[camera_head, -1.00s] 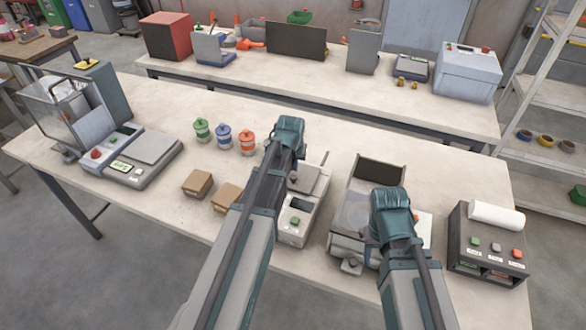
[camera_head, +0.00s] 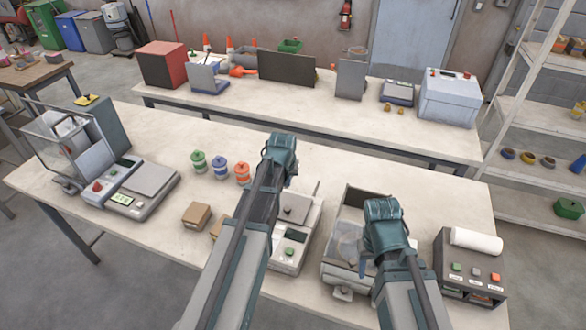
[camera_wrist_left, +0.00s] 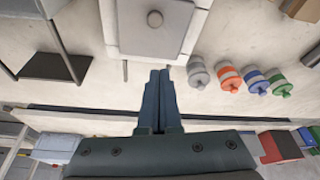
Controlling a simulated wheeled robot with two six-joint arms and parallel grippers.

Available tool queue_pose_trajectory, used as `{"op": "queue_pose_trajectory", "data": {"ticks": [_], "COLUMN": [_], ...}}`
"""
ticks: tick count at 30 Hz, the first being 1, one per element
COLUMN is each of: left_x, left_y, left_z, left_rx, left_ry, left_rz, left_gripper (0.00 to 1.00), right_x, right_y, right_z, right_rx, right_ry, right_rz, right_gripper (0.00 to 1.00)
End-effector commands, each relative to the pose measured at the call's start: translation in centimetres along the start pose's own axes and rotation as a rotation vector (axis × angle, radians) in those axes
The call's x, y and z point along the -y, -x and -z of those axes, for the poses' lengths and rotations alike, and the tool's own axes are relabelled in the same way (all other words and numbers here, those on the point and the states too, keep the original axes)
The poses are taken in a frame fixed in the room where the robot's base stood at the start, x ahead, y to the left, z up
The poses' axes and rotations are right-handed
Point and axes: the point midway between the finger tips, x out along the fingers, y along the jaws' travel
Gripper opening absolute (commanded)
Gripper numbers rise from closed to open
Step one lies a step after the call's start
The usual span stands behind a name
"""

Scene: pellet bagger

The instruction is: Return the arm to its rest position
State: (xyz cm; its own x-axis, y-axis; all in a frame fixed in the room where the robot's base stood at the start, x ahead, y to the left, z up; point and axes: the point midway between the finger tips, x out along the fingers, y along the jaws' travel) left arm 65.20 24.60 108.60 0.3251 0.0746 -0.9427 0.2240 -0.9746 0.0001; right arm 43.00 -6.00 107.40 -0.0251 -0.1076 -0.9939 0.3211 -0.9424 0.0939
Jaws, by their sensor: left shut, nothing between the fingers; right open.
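My left arm reaches over the front bench in the head view, its wrist (camera_head: 280,150) above the bench's middle. In the left wrist view my left gripper (camera_wrist_left: 160,75) has its two fingers together with nothing between them. It points over bare bench, apart from a knobbed grey device (camera_wrist_left: 150,30) and a grey jar (camera_wrist_left: 198,73). My right arm's wrist (camera_head: 383,225) is above the open-topped metal device (camera_head: 345,240) at the bench's right. The right gripper is open; its fingers are mostly hidden behind the wrist.
Green, blue and orange jars (camera_head: 220,169) stand left of my left arm, with small cardboard boxes (camera_head: 196,215) nearer. A scale (camera_head: 145,190) is at the left and a dark button box with a paper roll (camera_head: 470,265) at the right. A back bench (camera_head: 300,104) holds more equipment.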

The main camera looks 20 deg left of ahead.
Motion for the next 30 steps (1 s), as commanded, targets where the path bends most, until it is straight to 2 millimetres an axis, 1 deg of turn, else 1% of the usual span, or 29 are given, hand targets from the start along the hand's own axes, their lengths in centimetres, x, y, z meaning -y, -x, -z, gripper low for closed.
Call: {"op": "queue_pose_trajectory", "data": {"ticks": [5, 7, 8, 11, 12, 14, 15, 17, 18, 19, 21, 24, 27, 30], "left_x": [-0.1, -0.4, -0.6, -1.8, -2.2, -2.9, -3.2, -3.6, -4.6, -5.7, -7.6, -9.8, -11.5, -12.5], "left_y": [0.0, 0.3, 0.5, 1.7, 2.3, 3.3, 3.9, 4.9, 4.2, 3.1, 2.3, 1.4, 0.8, 0.5], "left_z": [-0.2, -1.4, -2.3, -6.8, -9.0, -12.3, -14.5, -17.6, -18.9, -19.3, -20.8, -23.1, -25.1, -26.5], "left_rx": [0.002, 0.017, 0.030, 0.093, 0.125, 0.177, 0.211, 0.262, 0.283, 0.288, 0.306, 0.328, 0.344, 0.355], "left_ry": [-0.002, -0.015, -0.024, -0.078, -0.103, -0.147, -0.176, -0.218, -0.255, -0.285, -0.347, -0.428, -0.496, -0.542], "left_rz": [-0.001, -0.003, -0.005, -0.016, -0.021, -0.031, -0.037, -0.045, -0.047, -0.044, -0.033, -0.020, -0.006, 0.005], "left_gripper": [0.00, 0.00, 0.00, 0.00, 0.00, 0.00, 0.00, 0.00, 0.00, 0.00, 0.00, 0.00, 0.00, 0.00], "right_x": [0.0, 0.0, 0.0, 0.0, 0.0, 0.0, 0.0, 0.0, 0.1, 0.2, 0.3, 0.5, 0.6, 0.7], "right_y": [-0.1, -0.1, -0.1, -0.1, -0.1, -0.1, -0.1, -0.1, -1.2, -2.2, -3.5, -5.2, -6.4, -7.2], "right_z": [0.0, 0.0, 0.0, 0.0, 0.0, 0.0, 0.0, 0.0, 0.1, 0.1, 0.2, 0.3, 0.4, 0.4], "right_rx": [0.000, 0.000, 0.000, 0.000, 0.000, 0.000, 0.000, 0.000, 0.000, 0.000, 0.000, 0.000, 0.000, 0.000], "right_ry": [0.000, 0.000, 0.000, 0.000, 0.000, 0.000, 0.000, 0.000, 0.000, 0.001, 0.002, 0.004, 0.005, 0.006], "right_rz": [0.000, 0.000, 0.000, 0.000, 0.000, 0.000, 0.000, 0.000, 0.000, 0.000, -0.001, -0.001, -0.001, -0.001], "right_gripper": [0.50, 0.50, 0.50, 0.50, 0.50, 0.50, 0.50, 0.50, 0.50, 0.50, 0.50, 0.50, 0.50, 0.50]}}
